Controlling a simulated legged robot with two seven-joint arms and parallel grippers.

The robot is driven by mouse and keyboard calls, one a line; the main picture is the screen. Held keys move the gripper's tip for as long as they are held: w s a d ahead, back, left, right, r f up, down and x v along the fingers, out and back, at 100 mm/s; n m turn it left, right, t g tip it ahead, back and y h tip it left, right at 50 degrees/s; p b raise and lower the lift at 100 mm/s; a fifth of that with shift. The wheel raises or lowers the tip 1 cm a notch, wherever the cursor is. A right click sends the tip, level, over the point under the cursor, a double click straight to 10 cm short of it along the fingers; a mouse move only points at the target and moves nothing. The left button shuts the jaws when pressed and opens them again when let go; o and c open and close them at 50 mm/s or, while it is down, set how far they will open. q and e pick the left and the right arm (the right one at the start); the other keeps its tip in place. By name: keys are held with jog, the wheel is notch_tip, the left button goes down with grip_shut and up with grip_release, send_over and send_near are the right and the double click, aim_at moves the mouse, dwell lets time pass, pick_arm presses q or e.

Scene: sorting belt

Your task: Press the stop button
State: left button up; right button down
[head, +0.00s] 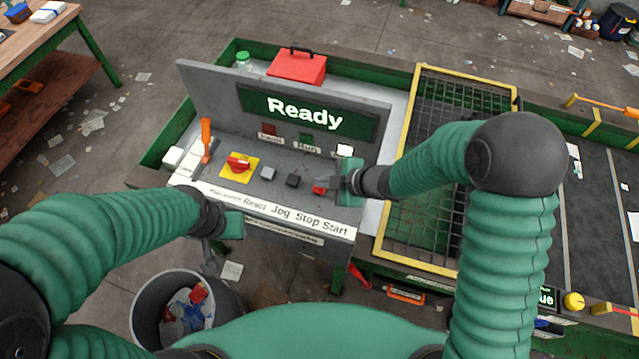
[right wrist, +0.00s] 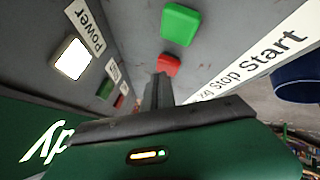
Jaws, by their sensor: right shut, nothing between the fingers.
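The red stop button (head: 318,190) sits on the grey control panel (head: 225,135), above the word "Stop". It also shows in the right wrist view (right wrist: 169,64), beside the green start button (right wrist: 181,24). My right gripper (head: 328,184) is shut and empty. Its fingertips are at the red button and partly cover it in the right wrist view; I cannot tell whether they touch. In the head view the start button is hidden behind this gripper. My left gripper (head: 209,262) hangs in front of the panel's left part; its jaw opening is unclear.
Left of stop are a black jog button (head: 293,180), a grey reset button (head: 268,173) and a red switch on a yellow plate (head: 238,179). The display (head: 305,112) reads "Ready". A yellow-framed mesh guard (head: 418,85) stands at right, a bin (head: 143,318) below left.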

jog(key=shift+r, duration=0.5)
notch_tip(320, 180, up, 5)
jog(key=p, duration=0.5)
jog(key=shift+r+p, duration=0.1)
jog(key=shift+p, duration=0.2)
